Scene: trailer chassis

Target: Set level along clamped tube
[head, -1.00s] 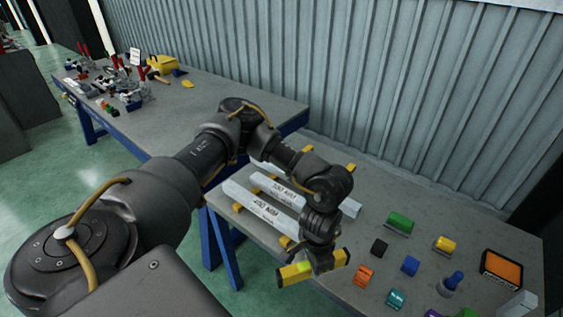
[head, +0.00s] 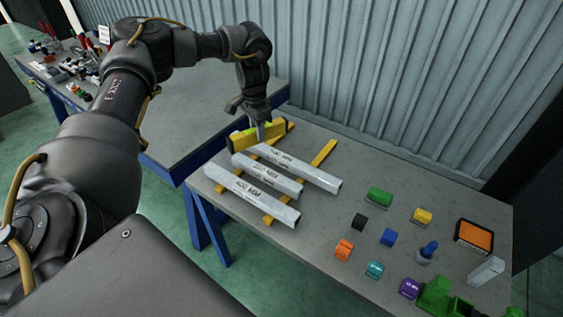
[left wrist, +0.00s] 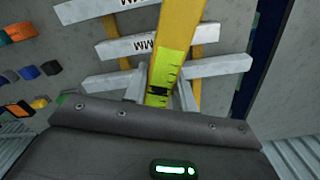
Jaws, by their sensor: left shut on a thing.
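The level (head: 240,139) is a yellow bar with a bright green vial section. My left gripper (head: 261,133) is shut on it at the far end of the near table's tube rack. In the left wrist view the level (left wrist: 179,40) stretches away from the fingers, over the pale tubes; whether it touches them I cannot tell. Three pale square tubes with printed lengths, the nearest tube (head: 250,197) among them, lie side by side across two yellow rails (head: 322,153). Clamps with red handles (head: 45,31) stand on the far table, small and partly behind my arm. My right gripper is not in view.
On the near table (head: 330,215), right of the tubes, lie several coloured blocks, such as a green one (head: 380,196) and an orange one (head: 344,249). An orange-topped black box (head: 474,236) is farther right. The far table (head: 200,100) has a bare stretch. A corrugated wall (head: 400,80) stands behind.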

